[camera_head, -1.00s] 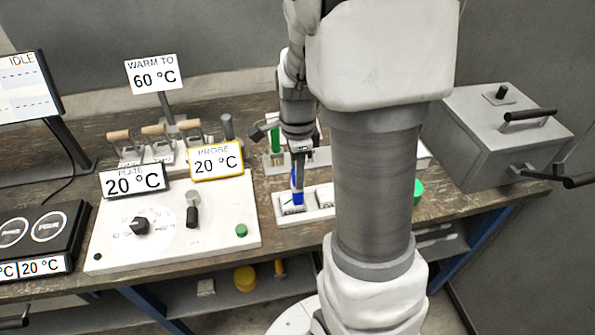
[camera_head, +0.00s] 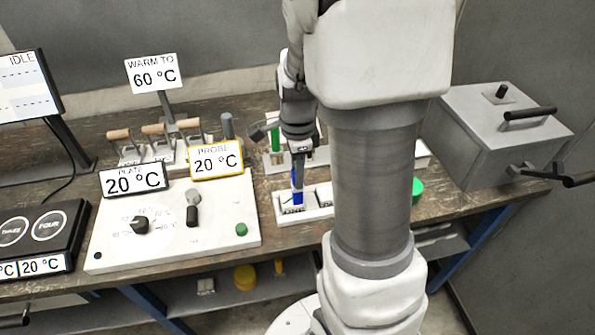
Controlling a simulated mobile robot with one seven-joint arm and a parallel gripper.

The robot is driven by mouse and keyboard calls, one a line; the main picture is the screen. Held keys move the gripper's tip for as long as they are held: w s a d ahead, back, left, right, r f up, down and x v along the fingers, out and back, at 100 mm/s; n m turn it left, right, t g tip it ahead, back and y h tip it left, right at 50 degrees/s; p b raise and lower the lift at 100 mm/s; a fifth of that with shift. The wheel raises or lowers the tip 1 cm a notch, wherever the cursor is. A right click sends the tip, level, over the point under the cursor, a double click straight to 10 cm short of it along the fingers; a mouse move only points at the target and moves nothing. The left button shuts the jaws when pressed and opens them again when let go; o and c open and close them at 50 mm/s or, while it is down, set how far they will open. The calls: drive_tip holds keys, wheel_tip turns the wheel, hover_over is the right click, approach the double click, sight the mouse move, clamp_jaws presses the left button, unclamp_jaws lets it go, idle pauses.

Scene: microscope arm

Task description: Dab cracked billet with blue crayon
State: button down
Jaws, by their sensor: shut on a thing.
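My gripper (camera_head: 298,160) points down over a white tray (camera_head: 289,221) on the bench. It is shut on a blue crayon (camera_head: 297,189), which stands upright beneath it. The crayon's lower end is at or just above a pale block with dark marks (camera_head: 291,208) at the tray's left end. I cannot tell whether the tip touches it. Whether this block is the cracked billet is too small to make out. My arm hides the right part of the tray.
A green crayon (camera_head: 275,140) stands in a rack behind my gripper. A control panel (camera_head: 170,225) with knobs and temperature signs is to the left. A grey box (camera_head: 495,130) with black handles stands at the right. Bare bench shows near the box.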

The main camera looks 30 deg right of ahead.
wheel_tip(320, 180, up, 7)
drive_tip(key=p, duration=0.6)
idle(0.4)
idle(0.5)
